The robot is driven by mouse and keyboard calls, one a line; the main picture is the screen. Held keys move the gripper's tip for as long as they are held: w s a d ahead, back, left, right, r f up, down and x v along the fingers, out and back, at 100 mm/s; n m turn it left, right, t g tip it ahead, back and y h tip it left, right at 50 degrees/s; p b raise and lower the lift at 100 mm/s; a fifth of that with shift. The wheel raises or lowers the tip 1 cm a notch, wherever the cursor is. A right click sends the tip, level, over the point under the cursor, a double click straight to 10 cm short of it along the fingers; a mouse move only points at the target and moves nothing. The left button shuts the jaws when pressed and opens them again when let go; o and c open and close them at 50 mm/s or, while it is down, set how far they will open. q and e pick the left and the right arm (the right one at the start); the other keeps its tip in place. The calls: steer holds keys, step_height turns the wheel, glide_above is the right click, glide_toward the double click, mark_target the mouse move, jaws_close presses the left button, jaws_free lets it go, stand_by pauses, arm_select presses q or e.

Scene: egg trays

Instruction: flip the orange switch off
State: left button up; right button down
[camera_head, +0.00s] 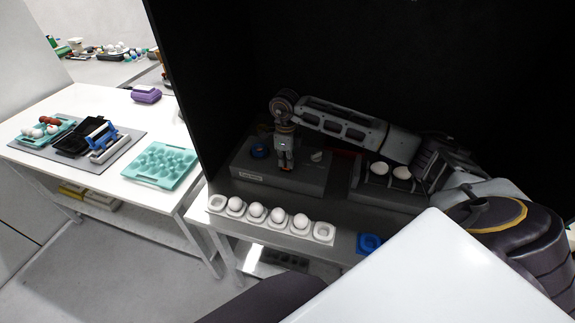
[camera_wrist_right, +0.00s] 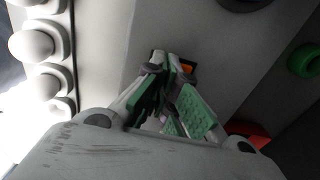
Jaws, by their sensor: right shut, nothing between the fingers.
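The orange switch (camera_wrist_right: 187,69) shows in the right wrist view as a small orange patch in a dark frame on the grey box. It lies right beside my right fingertips (camera_wrist_right: 172,66), which partly cover it. I cannot tell whether they touch it or which way it is set. In the head view my right gripper (camera_head: 285,162) points down at the front of the grey box (camera_head: 245,171) and hides the switch. The gripper is shut and empty. My left gripper is out of view.
Several white eggs stand in a row of white holders (camera_head: 323,233) along the front. Two eggs (camera_head: 401,172) lie right. A teal tray (camera_head: 160,182) is on the left table.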

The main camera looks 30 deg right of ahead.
steer(key=shift+f, duration=0.35)
stand_by(0.3)
steer(key=shift+r, duration=0.15)
steer(key=shift+r+p, duration=1.65)
steer(key=shift+r, duration=1.75)
steer(key=shift+s+f, duration=0.1)
